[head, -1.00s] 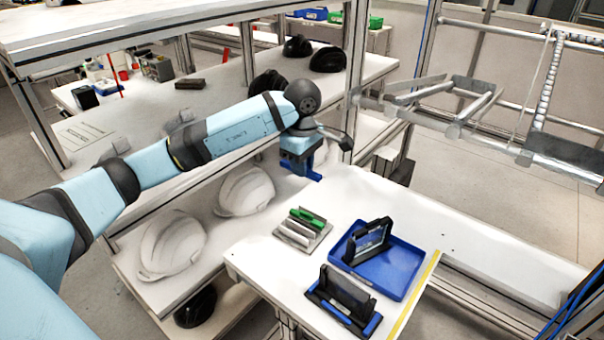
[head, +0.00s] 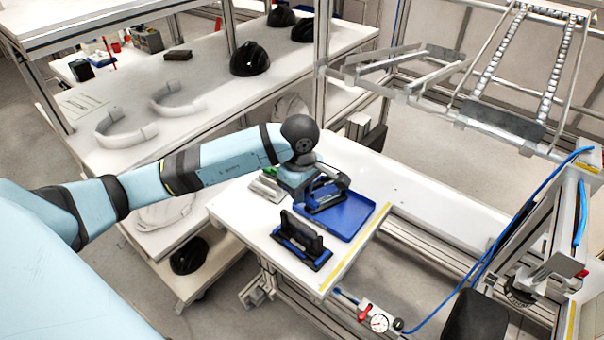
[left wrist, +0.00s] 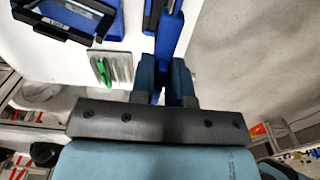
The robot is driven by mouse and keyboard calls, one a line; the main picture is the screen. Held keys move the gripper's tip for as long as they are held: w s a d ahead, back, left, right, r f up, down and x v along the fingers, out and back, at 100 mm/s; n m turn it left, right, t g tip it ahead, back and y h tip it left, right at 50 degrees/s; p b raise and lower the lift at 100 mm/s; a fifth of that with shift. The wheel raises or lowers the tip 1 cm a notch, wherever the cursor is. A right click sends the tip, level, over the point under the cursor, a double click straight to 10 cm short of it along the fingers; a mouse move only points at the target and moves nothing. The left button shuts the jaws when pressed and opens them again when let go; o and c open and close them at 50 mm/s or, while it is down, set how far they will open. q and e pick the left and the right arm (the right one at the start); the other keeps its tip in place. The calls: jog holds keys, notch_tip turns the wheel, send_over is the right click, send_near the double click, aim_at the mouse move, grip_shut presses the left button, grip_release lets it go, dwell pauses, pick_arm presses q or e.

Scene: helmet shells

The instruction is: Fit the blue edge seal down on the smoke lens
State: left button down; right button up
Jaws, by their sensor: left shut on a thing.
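My left gripper (head: 298,192) is in the air, overlapping the left side of the blue tray in the head view. In the left wrist view its fingers (left wrist: 164,80) are shut on the blue edge seal (left wrist: 168,38), a narrow blue strip. The arm and gripper mostly hide the seal in the head view. My right gripper is out of view.
The blue tray (head: 350,222) holds another black-framed piece, partly hidden by my gripper. A grey block with a green piece (left wrist: 118,68) lies beside it. A yellow strip (head: 345,268) marks the table edge.

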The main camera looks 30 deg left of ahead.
pick_arm(q)
jog(key=shift+s+d+f, duration=0.1)
jog(key=shift+s+d, duration=0.3)
jog(key=shift+d, duration=0.15)
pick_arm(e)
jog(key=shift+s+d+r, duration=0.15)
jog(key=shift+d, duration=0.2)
pick_arm(q)
jog(key=shift+a, duration=0.1)
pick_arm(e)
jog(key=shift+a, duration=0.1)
pick_arm(q)
notch_tip(320, 180, down, 6)
jog(key=b, duration=0.5)
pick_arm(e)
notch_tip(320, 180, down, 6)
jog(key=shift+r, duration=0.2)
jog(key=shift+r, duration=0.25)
pick_arm(q)
jog(key=shift+b, duration=0.3)
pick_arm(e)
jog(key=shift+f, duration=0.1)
